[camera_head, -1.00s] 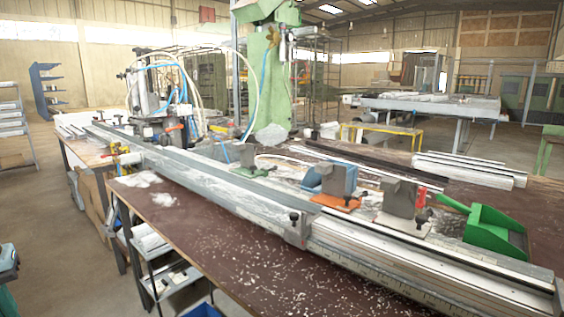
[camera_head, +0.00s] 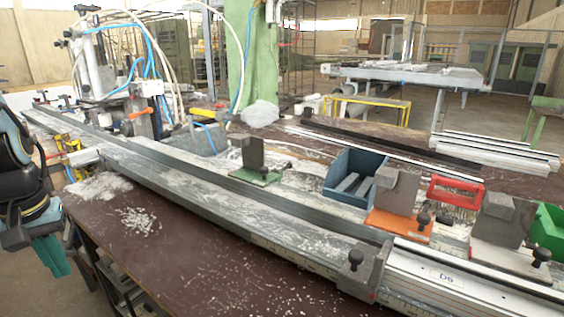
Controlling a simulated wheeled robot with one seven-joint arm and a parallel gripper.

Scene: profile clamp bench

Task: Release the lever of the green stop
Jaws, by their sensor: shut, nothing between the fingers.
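The green stop (camera_head: 252,154) is a grey block on a green base plate behind the long metal profile, near the middle of the head view. A small dark knob, seemingly its lever, shows low at its right side; I cannot tell the lever's position. My gripper (camera_head: 58,260), with teal fingers, hangs low at the left edge, partly unclear. It is shut and empty, in front of the bench and far from the green stop.
The long profile (camera_head: 190,188) lies along the bench. A clamp block (camera_head: 357,270) stands in front. The bench top (camera_head: 215,275) before the rail is bare but for shavings.

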